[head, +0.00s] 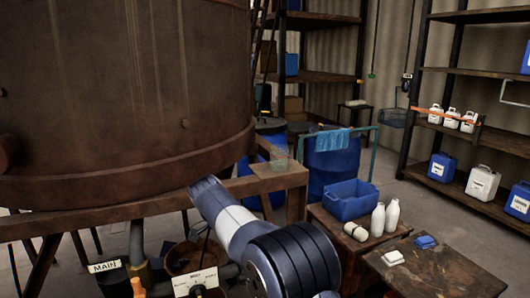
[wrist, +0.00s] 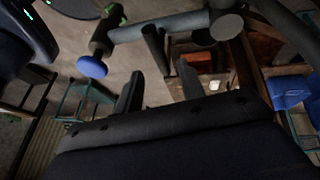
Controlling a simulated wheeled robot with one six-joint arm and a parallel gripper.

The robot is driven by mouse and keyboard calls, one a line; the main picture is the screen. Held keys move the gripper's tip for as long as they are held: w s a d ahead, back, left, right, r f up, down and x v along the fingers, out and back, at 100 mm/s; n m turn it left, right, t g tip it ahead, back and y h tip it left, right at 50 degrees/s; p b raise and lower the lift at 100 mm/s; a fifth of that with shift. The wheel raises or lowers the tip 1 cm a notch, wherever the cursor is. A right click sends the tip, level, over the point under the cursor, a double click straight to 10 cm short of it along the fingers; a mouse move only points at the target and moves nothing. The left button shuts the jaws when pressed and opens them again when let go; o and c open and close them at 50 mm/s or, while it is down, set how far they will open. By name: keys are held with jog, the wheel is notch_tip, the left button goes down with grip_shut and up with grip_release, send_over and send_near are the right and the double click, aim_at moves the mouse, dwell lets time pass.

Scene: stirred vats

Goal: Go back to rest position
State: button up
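My gripper (wrist: 160,66) shows in the wrist view with its two dark fingers spread apart. Nothing is clearly held between them; a dark pipe-like post shows beyond the gap. In the head view my arm reaches up from the bottom centre towards the wooden frame (head: 110,192) under the large rusty vat (head: 120,80). The gripper itself is not visible in the head view.
A low table (head: 435,272) at the lower right bears white and blue items. Next to it are a blue crate (head: 350,199) and white bottles (head: 392,215). A blue barrel (head: 335,163) stands behind. A shelf rack (head: 480,138) is at the right. Grey floor (head: 415,200) lies between.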

jog(key=d+f+n, duration=0.1)
jog(key=f, duration=0.1)
jog(key=d+f, duration=0.2)
jog(key=f, duration=0.1)
jog(key=w+d+f+n+t+b, duration=0.1)
jog(key=d+f, duration=0.1)
jog(key=shift+d+f+n, duration=0.15)
jog(key=shift+f+n, duration=0.15)
jog(key=w+d+r+n+t+y+p, duration=0.1)
jog(key=w+n+t+y+p, duration=0.3)
jog(key=w+n+p, duration=0.4)
jog(key=w+n, duration=0.3)
jog(key=n, duration=0.4)
jog(key=shift+w+r+n+y, duration=0.15)
jog(key=shift+w+n+y, duration=0.15)
jog(key=shift+y, duration=0.1)
jog(key=shift+d, duration=0.1)
